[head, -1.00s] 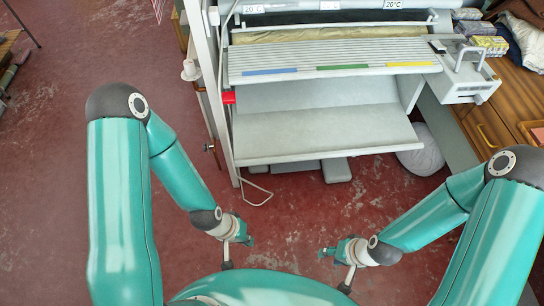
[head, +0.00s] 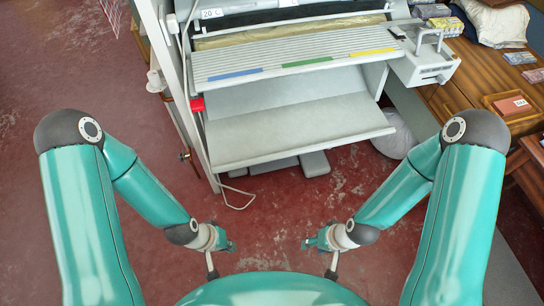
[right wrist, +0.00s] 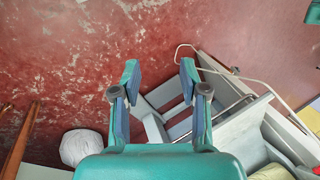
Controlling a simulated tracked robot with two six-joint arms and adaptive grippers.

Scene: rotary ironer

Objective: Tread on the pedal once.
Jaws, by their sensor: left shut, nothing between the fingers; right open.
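The pedal (head: 314,163) is a grey pad low at the floor, sticking out under the front of the rotary ironer (head: 290,133). In the right wrist view a grey block that looks like the pedal (right wrist: 154,128) shows just beyond and between my right fingers. My left gripper (head: 229,247) is shut and empty, in front of the ironer and apart from it. My right gripper (head: 306,243) is open and empty, nearer the camera than the pedal; its spread fingers also show in the right wrist view (right wrist: 159,78). Neither gripper touches the pedal.
The red floor before the ironer is clear.

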